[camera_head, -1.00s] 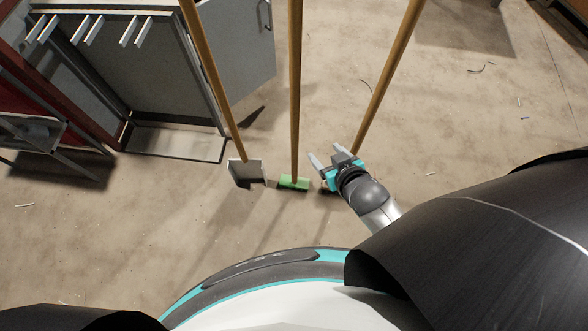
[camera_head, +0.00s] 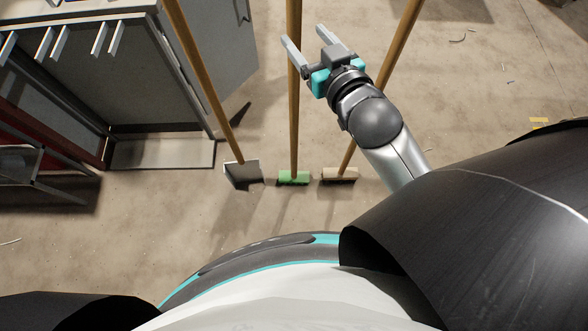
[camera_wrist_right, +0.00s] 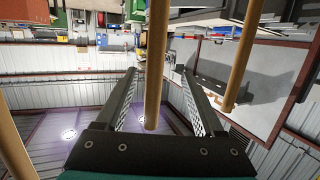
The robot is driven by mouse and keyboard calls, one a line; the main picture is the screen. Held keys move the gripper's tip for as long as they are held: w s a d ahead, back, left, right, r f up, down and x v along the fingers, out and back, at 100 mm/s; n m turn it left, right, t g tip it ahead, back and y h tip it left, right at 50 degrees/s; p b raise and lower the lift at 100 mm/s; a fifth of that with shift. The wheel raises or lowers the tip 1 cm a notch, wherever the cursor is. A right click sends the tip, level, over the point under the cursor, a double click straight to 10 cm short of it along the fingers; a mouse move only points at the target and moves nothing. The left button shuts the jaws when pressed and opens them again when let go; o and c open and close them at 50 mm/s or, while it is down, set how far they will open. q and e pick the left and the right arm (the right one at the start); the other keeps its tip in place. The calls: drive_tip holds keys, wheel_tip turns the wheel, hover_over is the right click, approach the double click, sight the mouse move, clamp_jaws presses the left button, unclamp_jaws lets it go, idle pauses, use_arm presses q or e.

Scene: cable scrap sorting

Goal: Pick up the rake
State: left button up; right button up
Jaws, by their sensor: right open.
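Three long-handled tools stand with their heads on the floor: one with a grey flat head (camera_head: 242,171), one with a green head (camera_head: 293,178) and one with a tan head (camera_head: 340,175). I cannot tell from the heads which is the rake. My right gripper (camera_head: 307,42) is open and empty, with its left finger over the middle wooden handle (camera_head: 294,110) of the green-headed tool. In the right wrist view, a wooden handle (camera_wrist_right: 156,60) appears between the open fingers (camera_wrist_right: 160,74); contact is not visible. My left gripper is out of view.
A grey cabinet (camera_head: 120,70) with an open door (camera_head: 215,50) stands at the left. The floor at the right is mostly clear, with small scraps.

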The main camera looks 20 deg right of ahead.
sight(293, 23)
drive_tip(key=b+x, duration=0.1)
drive_tip(key=x, duration=0.4)
drive_tip(key=shift+w+f, duration=0.1)
drive_tip(key=shift+w, duration=0.25)
drive_tip(key=x, duration=0.2)
drive_tip(key=b+x, duration=0.1)
drive_tip(key=x, duration=0.1)
drive_tip(key=shift+w+d, duration=0.1)
drive_tip(key=shift+d, duration=0.2)
drive_tip(key=shift+w+a+f, duration=0.1)
drive_tip(key=shift+w, duration=0.45)
clamp_jaws()
idle(0.4)
drive_tip(key=shift+r, duration=0.25)
